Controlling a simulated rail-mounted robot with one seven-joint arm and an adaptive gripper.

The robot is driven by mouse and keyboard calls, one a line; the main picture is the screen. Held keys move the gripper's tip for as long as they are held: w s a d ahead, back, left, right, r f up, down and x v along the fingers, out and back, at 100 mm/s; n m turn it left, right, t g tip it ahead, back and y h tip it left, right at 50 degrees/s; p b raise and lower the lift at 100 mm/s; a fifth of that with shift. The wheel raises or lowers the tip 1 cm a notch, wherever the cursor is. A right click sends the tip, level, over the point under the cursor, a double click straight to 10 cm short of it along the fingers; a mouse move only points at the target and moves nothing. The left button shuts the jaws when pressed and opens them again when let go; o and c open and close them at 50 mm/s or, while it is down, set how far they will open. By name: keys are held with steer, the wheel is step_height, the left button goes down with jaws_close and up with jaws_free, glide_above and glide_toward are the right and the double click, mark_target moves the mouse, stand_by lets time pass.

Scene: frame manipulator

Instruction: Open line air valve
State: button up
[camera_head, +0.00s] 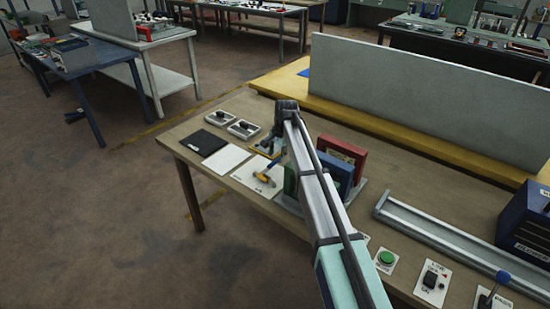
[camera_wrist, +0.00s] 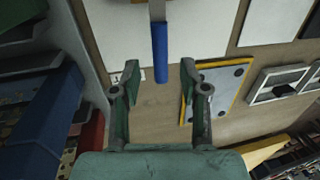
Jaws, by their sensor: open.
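The line air valve appears to be the lever with a blue handle (camera_wrist: 160,52) and a grey stem over a white plate (camera_wrist: 120,30) in the wrist view. In the head view, my gripper (camera_head: 270,146) is small and partly hidden by my wrist, just beyond the fitting.
Red (camera_head: 342,155) and blue (camera_head: 336,174) upright binders stand close beside my arm. A yellow-edged plate (camera_wrist: 216,88) lies right of my gripper in the wrist view. A black pad (camera_head: 203,142), two switch boxes and a green button (camera_head: 386,258) are on the wooden table (camera_head: 215,118).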

mark_target(275, 161)
steer(key=shift+w+a+f, duration=0.1)
steer(key=shift+a+f, duration=0.05)
steer(key=shift+f, duration=0.7)
steer(key=shift+w+a+f, duration=0.1)
steer(key=shift+a+f, duration=0.05)
steer(key=shift+f, duration=0.65)
jaws_close()
steer(key=shift+a, duration=0.1)
